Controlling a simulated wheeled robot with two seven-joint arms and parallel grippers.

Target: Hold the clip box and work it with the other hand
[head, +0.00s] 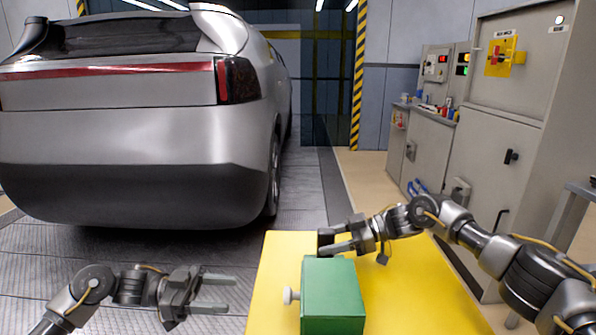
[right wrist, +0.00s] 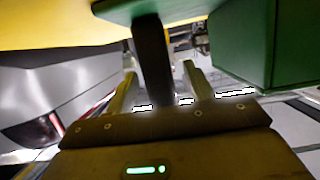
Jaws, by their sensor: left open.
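The green clip box (head: 333,295) stands on a yellow table top (head: 400,280), with a pale knob (head: 290,295) on its left side. My right gripper (head: 333,238) is just behind the box's top edge, at a dark upright piece. In the right wrist view this dark bar (right wrist: 153,65) stands between my two fingers, below a green part (right wrist: 140,8). A gap shows on one side of the bar, so I cannot tell if the fingers press on it. My left gripper (head: 232,293) is open and empty, left of the box and apart from the knob.
A silver car (head: 130,130) fills the left background. Grey cabinets (head: 500,130) stand at the right. The yellow top is clear right of the box. Open floor lies between the car and the table.

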